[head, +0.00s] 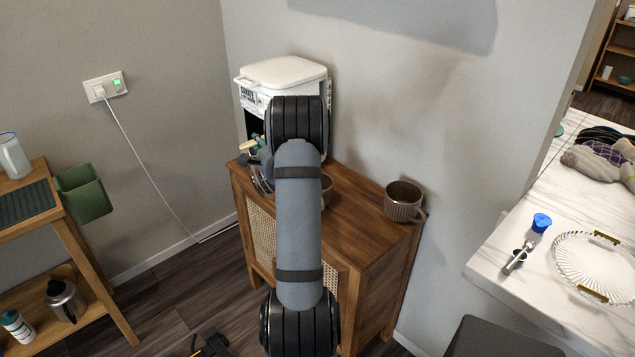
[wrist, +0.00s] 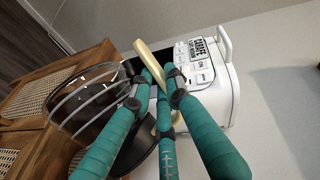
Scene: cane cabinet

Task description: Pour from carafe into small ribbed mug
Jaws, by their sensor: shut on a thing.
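The carafe (wrist: 88,112), dark and clear with pale bands, appears tilted in the wrist view. Its cream handle (wrist: 150,59) lies between the teal fingers of my gripper (wrist: 158,88), which is shut on it. In the head view my gripper (head: 258,153) is at the left of the cabinet top, in front of the coffee machine, and my arm hides most of the carafe (head: 262,180). A ribbed brown mug (head: 403,203) stands upright at the cabinet's right end, handle to the right. Another brown mug (head: 326,189) is mostly hidden behind my arm; its ribbing is unclear.
The white coffee machine (head: 284,73) stands at the back left of the wooden cabinet (head: 362,227); it is close beyond my fingers in the wrist view (wrist: 222,96). The cabinet top between the two mugs is clear. A wall runs behind the cabinet, and a marble counter (head: 497,258) is at right.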

